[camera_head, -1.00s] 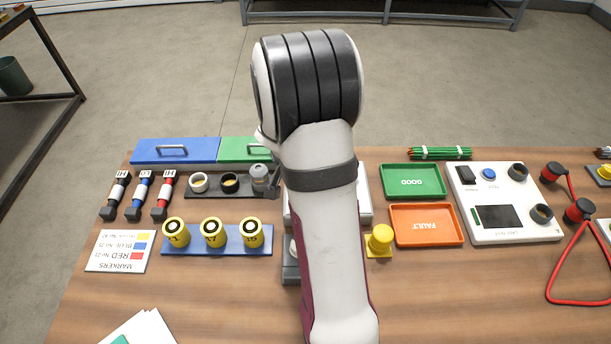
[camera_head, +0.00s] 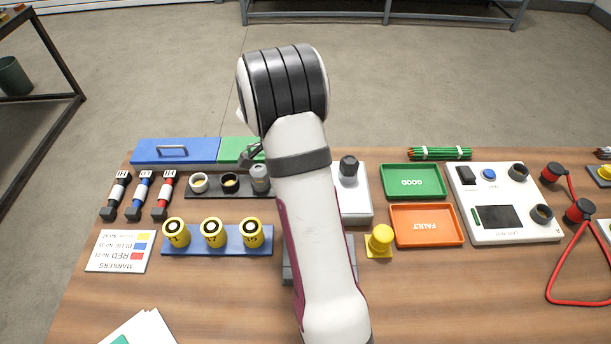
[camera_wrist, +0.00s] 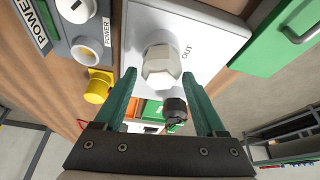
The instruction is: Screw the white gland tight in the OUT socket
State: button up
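The white gland (camera_wrist: 162,66) is a pale hexagonal nut-like piece standing on the white box (camera_wrist: 205,22), beside the printed word OUT. It appears seated in the socket there; how tight it is cannot be told. My gripper (camera_wrist: 159,77) has two green fingers spread apart, with a visible gap between them. In the wrist view the gland lies between and just beyond the fingertips, and I see no clear contact. In the head view my arm hides the gland and most of the gripper. The right part of the white box (camera_head: 356,206) shows there.
A black fitting (camera_head: 348,166) stands on the white box; it also shows in the wrist view (camera_wrist: 175,108). A yellow button (camera_head: 380,240), green tray (camera_head: 413,196) and orange tray (camera_head: 398,240) are to the right. A rack (camera_head: 207,193) with ring parts and a grey fitting (camera_head: 260,176) is left.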

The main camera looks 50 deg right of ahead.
jog(key=shift+o, duration=1.2)
jog(key=v, duration=1.5)
jog(key=s+a+r+n+t+y, duration=0.25)
jog(key=s+a+n, duration=0.75)
jog(key=a, duration=0.6)
jog(key=s+a+f+n+y, duration=0.3)
jog(key=s+a+n, duration=0.6)
jog(key=s, duration=0.3)
jog(key=shift+f, duration=0.5)
